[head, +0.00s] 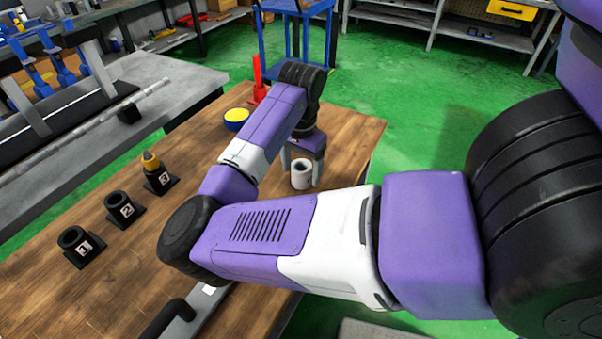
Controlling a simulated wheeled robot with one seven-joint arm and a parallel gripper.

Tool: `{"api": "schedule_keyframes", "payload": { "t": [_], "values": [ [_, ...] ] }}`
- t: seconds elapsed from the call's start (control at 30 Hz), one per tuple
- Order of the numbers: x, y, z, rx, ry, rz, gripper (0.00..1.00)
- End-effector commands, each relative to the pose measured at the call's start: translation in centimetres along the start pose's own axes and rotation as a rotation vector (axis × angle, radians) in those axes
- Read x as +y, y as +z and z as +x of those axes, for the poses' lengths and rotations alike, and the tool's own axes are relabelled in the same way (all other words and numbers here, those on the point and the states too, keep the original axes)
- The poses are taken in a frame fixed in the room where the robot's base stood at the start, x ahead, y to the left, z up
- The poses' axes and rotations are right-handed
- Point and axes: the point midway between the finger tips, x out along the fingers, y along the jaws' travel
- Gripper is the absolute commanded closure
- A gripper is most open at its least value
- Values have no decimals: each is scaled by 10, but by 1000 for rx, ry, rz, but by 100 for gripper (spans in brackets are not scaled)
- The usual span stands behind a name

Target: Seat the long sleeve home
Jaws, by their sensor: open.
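A white hollow sleeve (302,176) stands upright on the wooden table near its right edge. I cannot tell whether it is the long one. My gripper (301,172) points down over it, open, with one finger on each side; whether the fingers touch it is unclear. Three black holders stand in a row at the left: number 1 (80,247), number 2 (124,209) and number 3 (160,181). Holders 1 and 2 look open at the top.
A blue and yellow round object (236,118) and a red upright object (257,82) stand at the table's far side. A grey machine bed (160,72) borders the left. My arm hides the table's middle. Bare wood (130,270) lies in front of the holders.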

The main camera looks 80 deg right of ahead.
Motion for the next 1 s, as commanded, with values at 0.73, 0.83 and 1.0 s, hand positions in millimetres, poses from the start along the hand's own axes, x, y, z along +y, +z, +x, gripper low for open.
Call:
{"api": "schedule_keyframes", "payload": {
  "t": [0.73, 0.83, 1.0],
  "values": [
    [0, 0, 18, 2, -1, -1, 89],
    [0, 0, 18, 2, -1, -1, 100],
    [-1, 0, 17, 2, -1, -1, 100]
  ]
}}
